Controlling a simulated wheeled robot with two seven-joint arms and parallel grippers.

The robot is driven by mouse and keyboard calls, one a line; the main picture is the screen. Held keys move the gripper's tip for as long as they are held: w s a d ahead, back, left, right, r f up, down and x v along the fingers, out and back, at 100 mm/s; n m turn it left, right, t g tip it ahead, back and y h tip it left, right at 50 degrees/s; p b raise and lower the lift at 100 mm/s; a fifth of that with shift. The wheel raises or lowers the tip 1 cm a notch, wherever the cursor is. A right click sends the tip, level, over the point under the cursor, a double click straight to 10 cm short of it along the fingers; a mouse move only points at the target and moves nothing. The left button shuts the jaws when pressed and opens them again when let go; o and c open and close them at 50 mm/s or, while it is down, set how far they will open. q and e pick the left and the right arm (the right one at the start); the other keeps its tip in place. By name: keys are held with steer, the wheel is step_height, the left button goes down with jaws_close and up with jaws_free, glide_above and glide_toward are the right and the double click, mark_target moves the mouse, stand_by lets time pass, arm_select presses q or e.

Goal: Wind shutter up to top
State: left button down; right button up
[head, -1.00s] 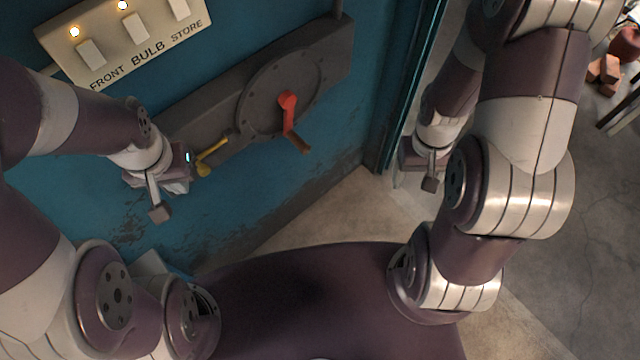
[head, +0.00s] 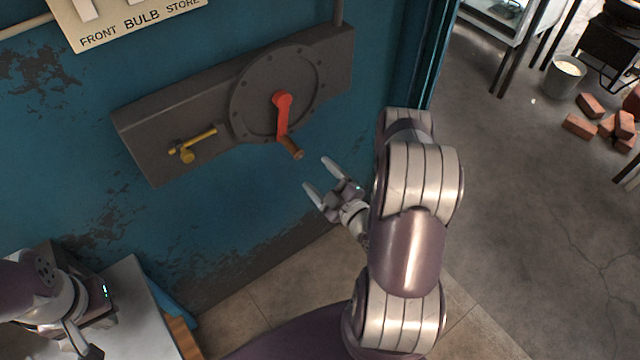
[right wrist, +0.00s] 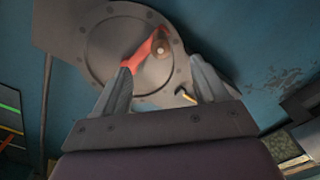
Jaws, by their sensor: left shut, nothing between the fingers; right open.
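A red crank (head: 282,117) with a brown wooden handle (head: 291,148) sits on a round grey plate on the teal wall, its arm hanging down and slightly right. A yellow lever (head: 192,146) is on the same grey housing to the left. My right gripper (head: 320,174) is open, just below and right of the handle, not around it. In the right wrist view the red crank (right wrist: 143,48) shows beyond and between the open fingers (right wrist: 160,85). My left gripper (head: 92,352) is low at the left, away from the crank; it is shut and empty. The shutter is not visible.
A sign panel reading FRONT BULB STORE (head: 135,20) is above the housing. A pale counter (head: 130,310) stands at lower left by my left arm. Bricks (head: 590,105) and a bucket (head: 565,75) lie on the floor at right, beyond a teal wall edge.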

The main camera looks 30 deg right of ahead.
mark_target(301, 156)
steer(key=w, duration=0.3)
steer(key=w+b, duration=0.1)
steer(key=w, duration=0.2)
steer(key=w+a+b, duration=0.1)
steer(key=w, duration=0.3)
steer(key=shift+w, duration=0.1)
steer(key=shift+w+b, duration=0.35)
steer(key=shift+w, duration=0.3)
steer(key=shift+r, duration=0.1)
jaws_close()
